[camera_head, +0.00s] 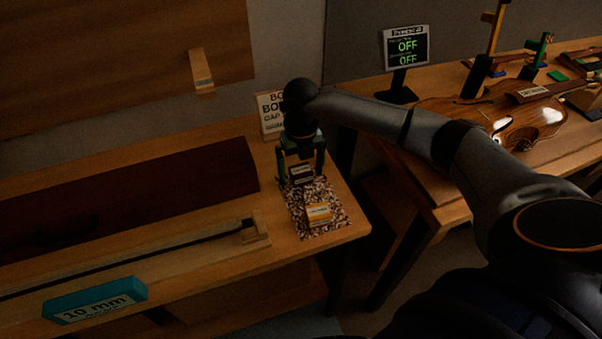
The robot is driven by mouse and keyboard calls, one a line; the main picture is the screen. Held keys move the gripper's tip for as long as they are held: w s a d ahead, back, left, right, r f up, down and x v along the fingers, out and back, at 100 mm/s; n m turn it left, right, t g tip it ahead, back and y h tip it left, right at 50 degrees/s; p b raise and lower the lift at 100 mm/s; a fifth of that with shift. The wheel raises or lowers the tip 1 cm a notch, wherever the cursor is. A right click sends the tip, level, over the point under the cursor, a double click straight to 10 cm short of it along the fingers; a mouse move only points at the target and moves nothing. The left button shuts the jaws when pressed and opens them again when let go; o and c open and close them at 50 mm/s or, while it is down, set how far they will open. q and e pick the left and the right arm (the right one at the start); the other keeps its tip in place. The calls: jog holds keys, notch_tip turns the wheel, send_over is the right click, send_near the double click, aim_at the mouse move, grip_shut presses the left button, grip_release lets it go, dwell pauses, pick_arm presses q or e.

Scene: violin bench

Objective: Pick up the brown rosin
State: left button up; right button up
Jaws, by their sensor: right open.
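A dark brown block with a pale label, the brown rosin (301,174), sits at the far end of a speckled mat (336,222) on the left bench. My right gripper (301,167) points down over it, open, with one finger on each side of the block. Whether the fingers touch it I cannot tell. An amber block with a white label (318,213) lies nearer on the same mat, apart from the gripper. My left gripper is not in view.
A white sign (270,112) stands behind the gripper. A bow (150,252) lies in a wooden holder to the left, with a teal 10 mm block (95,300) in front. A violin (520,122) and an OFF display (406,50) are on the right bench.

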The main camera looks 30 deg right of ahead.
jog(key=shift+c, duration=0.4)
jog(key=c, duration=1.4)
jog(key=shift+r, duration=0.2)
